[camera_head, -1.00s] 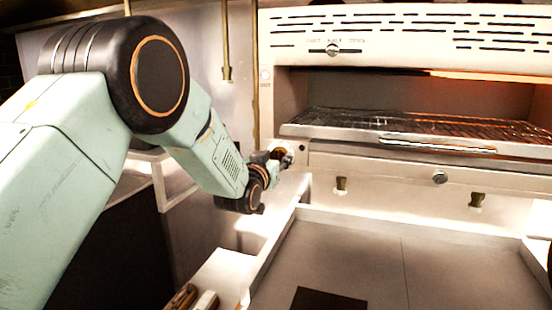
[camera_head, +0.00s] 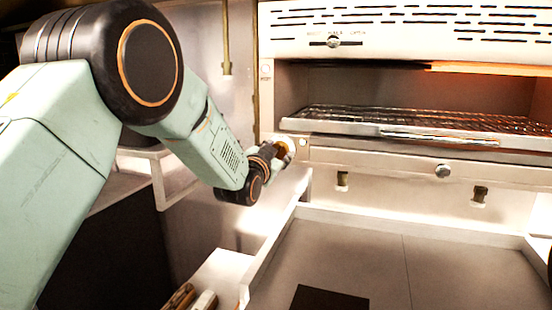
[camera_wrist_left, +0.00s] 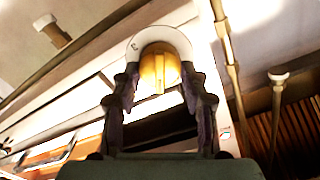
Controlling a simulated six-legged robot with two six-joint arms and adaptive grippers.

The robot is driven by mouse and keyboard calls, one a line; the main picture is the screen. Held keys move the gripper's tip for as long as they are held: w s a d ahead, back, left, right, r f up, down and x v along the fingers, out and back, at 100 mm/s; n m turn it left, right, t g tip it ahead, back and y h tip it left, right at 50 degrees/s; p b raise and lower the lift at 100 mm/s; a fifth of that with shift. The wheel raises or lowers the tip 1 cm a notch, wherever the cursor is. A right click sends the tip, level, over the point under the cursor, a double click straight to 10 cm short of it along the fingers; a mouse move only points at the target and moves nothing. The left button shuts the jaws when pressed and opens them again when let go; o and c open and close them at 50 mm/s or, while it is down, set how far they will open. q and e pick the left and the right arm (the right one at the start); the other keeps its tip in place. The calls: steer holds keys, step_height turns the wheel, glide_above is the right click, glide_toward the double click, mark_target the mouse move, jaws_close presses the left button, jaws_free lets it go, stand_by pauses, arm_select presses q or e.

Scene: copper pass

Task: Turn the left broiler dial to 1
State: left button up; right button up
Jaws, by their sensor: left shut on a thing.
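The left broiler dial is a brass-coloured knob (camera_wrist_left: 160,68) on a round white bezel (camera_wrist_left: 183,42), with a small mark that I cannot read. In the head view it sits at the left end of the broiler's lower front, mostly covered by my gripper. My left gripper (camera_head: 281,149) is shut on this dial; in the wrist view its two dark fingers (camera_wrist_left: 158,88) lie on either side of the knob. The broiler (camera_head: 410,155) has a second, silver knob (camera_head: 442,171) further right. My right gripper is not in view.
A wire rack (camera_head: 430,118) with a front handle (camera_head: 440,137) sits in the broiler opening. A slider control (camera_head: 333,42) is on the upper panel. Below is a wide pale tray-like surface (camera_head: 440,255) with raised edges. A vertical pipe (camera_head: 226,40) runs left of the broiler.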

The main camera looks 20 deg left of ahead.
arm_select(q)
steer(key=shift+d+r+m+b, duration=0.15)
steer(key=shift+m+b, duration=0.7)
steer(key=shift+m, duration=1.35)
steer(key=shift+r, duration=0.1)
steer(key=o, duration=0.8)
steer(key=shift+c, duration=0.2)
steer(key=o, duration=0.4)
steer(key=shift+w, duration=0.1)
steer(key=shift+f, duration=0.2)
steer(key=shift+s, duration=0.2)
steer(key=s, duration=1.1)
steer(key=shift+s+a, duration=0.25)
steer(key=shift+s, duration=0.15)
